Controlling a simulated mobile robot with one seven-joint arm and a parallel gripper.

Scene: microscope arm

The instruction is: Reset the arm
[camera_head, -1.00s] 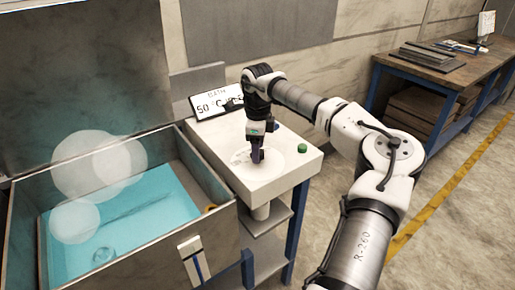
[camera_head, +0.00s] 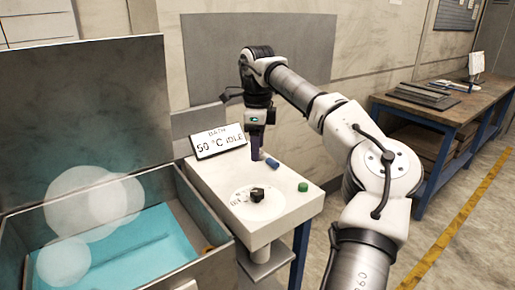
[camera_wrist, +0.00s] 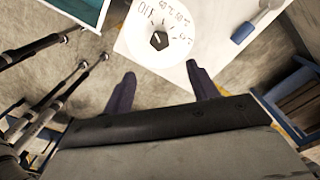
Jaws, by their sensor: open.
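My arm is bent over the white stand, and my gripper (camera_head: 256,155) points down above it. In the wrist view my gripper (camera_wrist: 161,72) has its two dark fingers apart with nothing between them. A round white dial plate (camera_head: 240,203) with a black knob (camera_head: 257,194) lies on the stand below and in front of the gripper, apart from it. In the wrist view the dial plate (camera_wrist: 140,20) and knob (camera_wrist: 158,40) lie beyond the fingertips. The dial's lettering is too small to read surely.
A sign (camera_head: 218,141) reads "BATH 50 °C IDLE". A green button (camera_head: 303,186) and a blue-handled tool (camera_head: 271,163) are on the stand (camera_head: 290,208). An open tank (camera_head: 215,262) with teal liquid stands left. A blue-legged workbench (camera_head: 440,112) stands right.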

